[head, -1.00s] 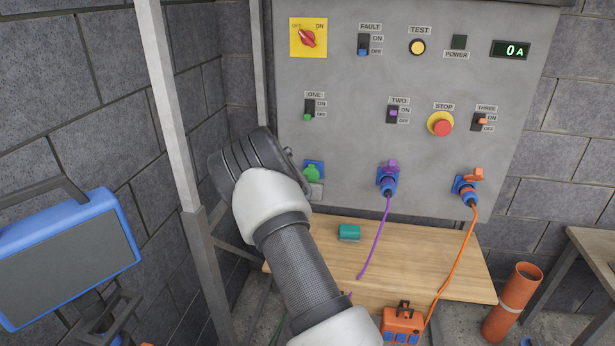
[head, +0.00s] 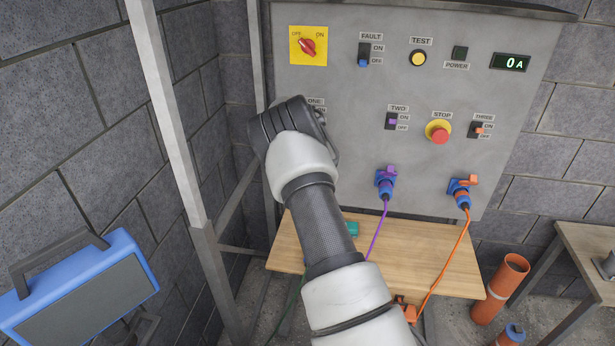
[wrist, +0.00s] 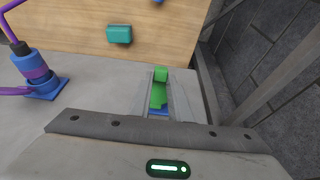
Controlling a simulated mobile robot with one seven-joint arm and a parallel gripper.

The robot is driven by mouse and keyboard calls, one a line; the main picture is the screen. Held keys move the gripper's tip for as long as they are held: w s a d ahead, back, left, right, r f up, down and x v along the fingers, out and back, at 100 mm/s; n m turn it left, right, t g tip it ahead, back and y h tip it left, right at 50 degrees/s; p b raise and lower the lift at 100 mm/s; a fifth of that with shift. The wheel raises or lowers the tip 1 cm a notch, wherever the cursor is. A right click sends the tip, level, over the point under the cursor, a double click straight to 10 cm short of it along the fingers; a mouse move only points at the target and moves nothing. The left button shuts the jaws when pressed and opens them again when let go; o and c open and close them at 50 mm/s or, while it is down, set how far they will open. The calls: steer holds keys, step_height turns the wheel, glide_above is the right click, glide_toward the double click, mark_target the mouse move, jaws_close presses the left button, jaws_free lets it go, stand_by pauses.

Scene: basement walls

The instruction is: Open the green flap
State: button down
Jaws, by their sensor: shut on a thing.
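The green flap (wrist: 159,97) shows in the wrist view, with a strip of its blue socket frame (wrist: 158,111) beside it. My gripper (wrist: 162,88) has one grey finger on each side of the flap and is shut on it. I cannot tell how far the flap is tilted. In the head view my wrist hides the flap, the fingers and most of the switch under the ONE label.
The purple socket (head: 385,180) and orange socket (head: 462,190) hold plugged cables, right of my arm. A teal block (wrist: 119,34) lies on the wooden table (head: 425,255) below the panel. A metal post (head: 165,110) stands to the left, near a blue-framed screen (head: 85,300).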

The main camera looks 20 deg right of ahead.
steer(key=r, duration=0.1)
steer(key=w+r, duration=0.1)
steer(key=d+r, duration=0.1)
steer(key=shift+w+r, duration=0.25)
steer(key=shift+w+d+r, duration=0.35)
steer(key=shift+d+r, duration=0.05)
steer(key=shift+r, duration=0.1)
steer(key=shift+w+d+r+b, duration=0.1)
steer(key=shift+w+r+b, duration=0.05)
steer(key=shift+b, duration=0.15)
steer(key=c, duration=1.7)
jaws_free()
steer(key=shift+f, duration=0.2)
steer(key=shift+o, duration=0.3)
steer(key=v, duration=1.7)
steer(key=shift+a, duration=0.25)
steer(key=shift+s+r, duration=0.15)
steer(key=shift+s, duration=0.1)
